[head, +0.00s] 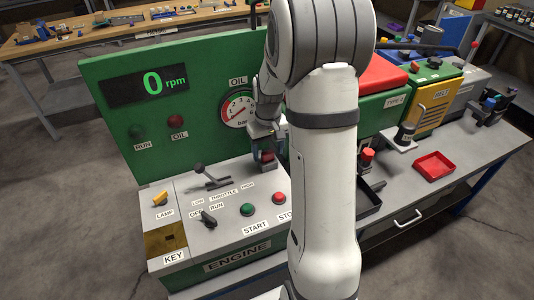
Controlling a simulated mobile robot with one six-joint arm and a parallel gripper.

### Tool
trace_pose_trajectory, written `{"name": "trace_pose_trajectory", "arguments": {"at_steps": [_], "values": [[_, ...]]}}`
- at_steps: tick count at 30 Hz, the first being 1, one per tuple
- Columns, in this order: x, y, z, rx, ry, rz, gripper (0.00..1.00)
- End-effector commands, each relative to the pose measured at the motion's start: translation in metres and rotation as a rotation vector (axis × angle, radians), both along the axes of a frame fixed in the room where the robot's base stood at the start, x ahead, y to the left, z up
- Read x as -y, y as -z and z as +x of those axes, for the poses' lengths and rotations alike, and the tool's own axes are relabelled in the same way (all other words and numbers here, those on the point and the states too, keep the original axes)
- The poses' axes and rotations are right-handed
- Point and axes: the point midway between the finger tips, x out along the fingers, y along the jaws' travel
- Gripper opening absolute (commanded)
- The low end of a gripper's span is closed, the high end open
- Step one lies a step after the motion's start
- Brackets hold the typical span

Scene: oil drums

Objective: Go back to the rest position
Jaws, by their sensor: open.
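My white arm (325,160) reaches up through the middle of the view and bends over at the top. My gripper (266,146) hangs in front of the green engine panel (120,75), just left of the arm. It is open. A small red-topped part (267,157) on a grey block shows at its fingertips; I cannot tell whether they touch it. The arm hides part of the panel and bench behind it.
The engine console has a throttle lever (211,179), a yellow lamp switch (160,198), a run switch (208,217), a green start button (247,209) and a red stop button (279,198). The display (149,86) reads 0 rpm. Right: a red tray (433,166) and a yellow cabinet (433,102).

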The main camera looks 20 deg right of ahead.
Motion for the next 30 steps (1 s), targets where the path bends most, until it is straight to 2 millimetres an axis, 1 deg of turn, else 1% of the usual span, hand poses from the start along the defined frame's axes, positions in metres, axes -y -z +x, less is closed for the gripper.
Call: {"name": "trace_pose_trajectory", "arguments": {"at_steps": [3,9,12,17,20,23,26,27,29,30], "values": [[0.0,-0.022,0.001,0.005,0.0,-0.001,0.61],[0.0,-0.052,0.001,0.003,0.0,-0.001,0.61],[0.0,-0.059,0.0,0.0,0.0,0.0,0.61],[-0.001,-0.063,-0.001,0.001,0.0,0.0,0.61],[-0.008,-0.072,-0.008,0.014,-0.002,-0.003,0.61],[-0.022,-0.087,-0.027,0.041,-0.003,-0.009,0.61],[-0.042,-0.106,-0.054,0.081,-0.005,-0.014,0.61],[-0.05,-0.112,-0.067,0.097,-0.006,-0.016,0.61],[-0.061,-0.12,-0.086,0.121,-0.006,-0.018,0.61],[-0.068,-0.124,-0.1,0.137,-0.005,-0.018,0.61]]}}
